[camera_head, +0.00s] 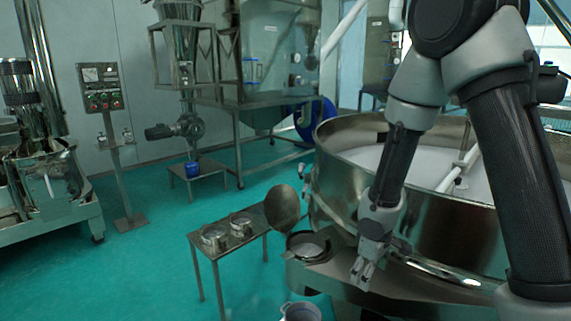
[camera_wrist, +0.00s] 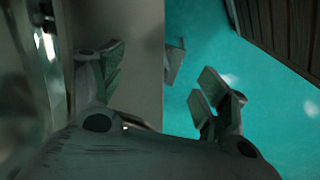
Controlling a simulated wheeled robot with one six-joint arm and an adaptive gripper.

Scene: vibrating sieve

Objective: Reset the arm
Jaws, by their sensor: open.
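My gripper (camera_head: 362,272) is at the end of my arm, in front of the vibrating sieve (camera_head: 330,180) and just right of its round outlet (camera_head: 308,247). It points down and is empty. In the wrist view my gripper (camera_wrist: 160,80) shows its fingers spread wide apart, with nothing between them but a pale surface and the green floor. My arm bends down from the upper right and passes in front of the sieve's rim.
A small table (camera_head: 225,250) with metal clamps on it stands left of the outlet. A round lid (camera_head: 283,206) stands tilted beside the outlet. A metal container (camera_head: 300,312) is below at the bottom edge. A control panel (camera_head: 101,88) stands at the left. The green floor (camera_head: 140,270) is clear at lower left.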

